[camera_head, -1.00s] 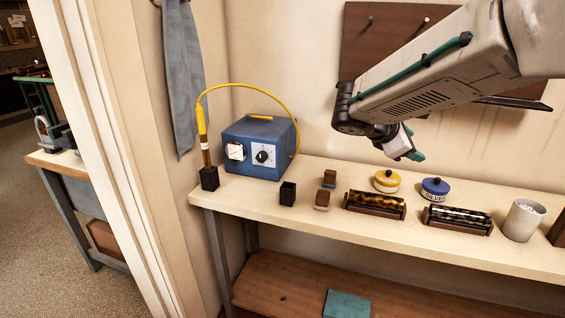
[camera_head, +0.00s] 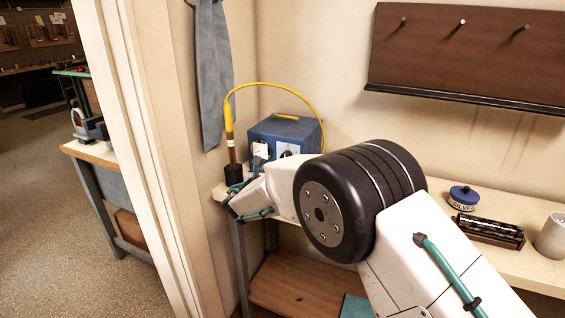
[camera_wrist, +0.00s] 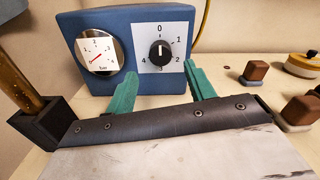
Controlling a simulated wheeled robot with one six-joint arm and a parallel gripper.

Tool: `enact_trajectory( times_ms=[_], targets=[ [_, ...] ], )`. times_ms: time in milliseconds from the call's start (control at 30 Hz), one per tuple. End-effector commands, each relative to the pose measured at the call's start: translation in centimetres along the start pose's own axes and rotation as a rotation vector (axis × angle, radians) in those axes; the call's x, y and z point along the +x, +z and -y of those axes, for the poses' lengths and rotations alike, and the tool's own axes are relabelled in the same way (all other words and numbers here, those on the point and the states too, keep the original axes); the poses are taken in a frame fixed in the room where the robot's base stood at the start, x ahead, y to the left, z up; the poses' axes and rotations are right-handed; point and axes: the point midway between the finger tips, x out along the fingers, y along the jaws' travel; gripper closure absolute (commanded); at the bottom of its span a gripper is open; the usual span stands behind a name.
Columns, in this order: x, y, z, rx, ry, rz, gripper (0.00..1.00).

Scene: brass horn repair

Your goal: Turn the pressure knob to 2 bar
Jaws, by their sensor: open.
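The blue pressure box (camera_wrist: 70,24) stands on the bench. Its black knob (camera_wrist: 160,54) sits on a white plate marked 0, 1, 2 and 4; the white mark points up at 0. The round bar gauge (camera_wrist: 99,50) left of the knob has a red needle; its exact reading is too small to tell. My gripper (camera_wrist: 161,69) is open and empty, its green fingers spread left and right, below and in front of the knob, not around it. In the head view my gripper (camera_head: 245,186) partly covers the box (camera_head: 298,132).
A black holder (camera_wrist: 50,128) with the yellow-cabled tool stands close left of the box. Small brown-topped blocks (camera_wrist: 255,71) and a yellow-lidded tin (camera_wrist: 303,65) are at right. A blue-lidded tin (camera_head: 463,197) and rack (camera_head: 490,232) stand further right on the bench (camera_head: 515,208).

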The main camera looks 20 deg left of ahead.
Motion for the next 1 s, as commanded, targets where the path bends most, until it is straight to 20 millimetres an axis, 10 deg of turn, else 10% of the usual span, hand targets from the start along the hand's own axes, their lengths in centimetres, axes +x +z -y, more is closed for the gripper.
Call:
enact_trajectory(
  times_ms=[300, 633, 800, 1000],
  targets=[
    [4.4, -0.1, 0.1, 0.001, -0.003, -0.001, 0.46],
    [4.9, 0.0, 0.1, 0.002, -0.001, -0.001, 0.46],
    [4.9, 0.0, 0.1, 0.002, -0.001, -0.001, 0.88],
    [4.9, 0.0, 0.1, 0.005, -0.001, -0.001, 0.90]
  ],
)
